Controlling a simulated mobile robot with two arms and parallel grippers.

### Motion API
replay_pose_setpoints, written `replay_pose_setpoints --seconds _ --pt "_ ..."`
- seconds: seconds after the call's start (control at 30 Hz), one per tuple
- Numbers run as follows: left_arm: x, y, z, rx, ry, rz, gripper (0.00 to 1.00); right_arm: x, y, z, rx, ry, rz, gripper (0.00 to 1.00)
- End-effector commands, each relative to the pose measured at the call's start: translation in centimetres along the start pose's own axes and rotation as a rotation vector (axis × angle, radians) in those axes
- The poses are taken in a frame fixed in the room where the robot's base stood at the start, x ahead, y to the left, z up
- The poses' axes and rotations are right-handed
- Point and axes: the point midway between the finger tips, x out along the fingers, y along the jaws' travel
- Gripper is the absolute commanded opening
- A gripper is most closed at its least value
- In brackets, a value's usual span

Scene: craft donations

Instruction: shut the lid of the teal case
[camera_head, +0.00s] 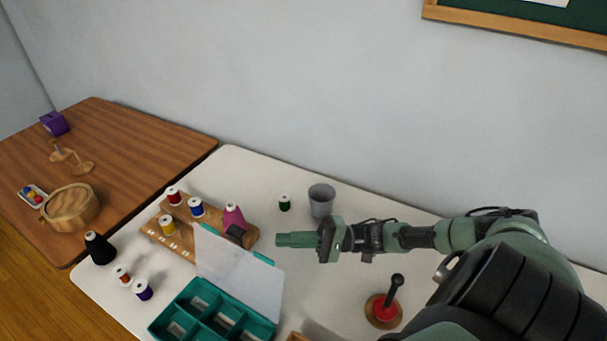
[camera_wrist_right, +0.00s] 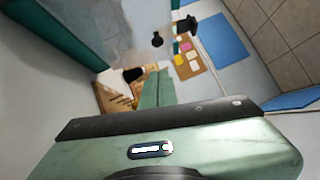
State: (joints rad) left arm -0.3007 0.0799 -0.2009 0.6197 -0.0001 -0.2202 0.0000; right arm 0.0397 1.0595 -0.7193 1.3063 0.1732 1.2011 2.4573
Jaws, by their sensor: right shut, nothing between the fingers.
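The teal case (camera_head: 262,328) stands open at the front of the white table, with its divided compartments showing. Its clear lid (camera_head: 240,272) is raised and leans back from the case's far side. In the right wrist view, a clear panel with teal edging (camera_wrist_right: 62,38), likely the lid, fills the upper left. My right gripper (camera_head: 279,240) is shut and empty. It points left, just past the lid's upper right corner in the head view; I cannot tell whether they touch. Its closed fingers (camera_wrist_right: 158,88) show in the wrist view. My left gripper is not in view.
A wooden spool rack (camera_head: 183,240) with several spools stands behind the lid.

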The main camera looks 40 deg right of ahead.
Motion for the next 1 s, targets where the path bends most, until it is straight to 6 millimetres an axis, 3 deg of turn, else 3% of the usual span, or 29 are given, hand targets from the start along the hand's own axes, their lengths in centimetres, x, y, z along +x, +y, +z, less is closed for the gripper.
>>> replay_pose_setpoints --seconds 0.17,0.4,1.0 --pt "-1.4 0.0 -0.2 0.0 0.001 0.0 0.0 3.9 -0.4 0.1 -0.002 -0.001 -0.004 0.0" --pt "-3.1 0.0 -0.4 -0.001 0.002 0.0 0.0 5.9 -0.2 2.5 0.002 -0.001 -0.001 0.0" --pt "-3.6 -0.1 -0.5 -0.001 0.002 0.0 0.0 6.4 -0.2 2.9 -0.01 -0.001 0.008 0.0"
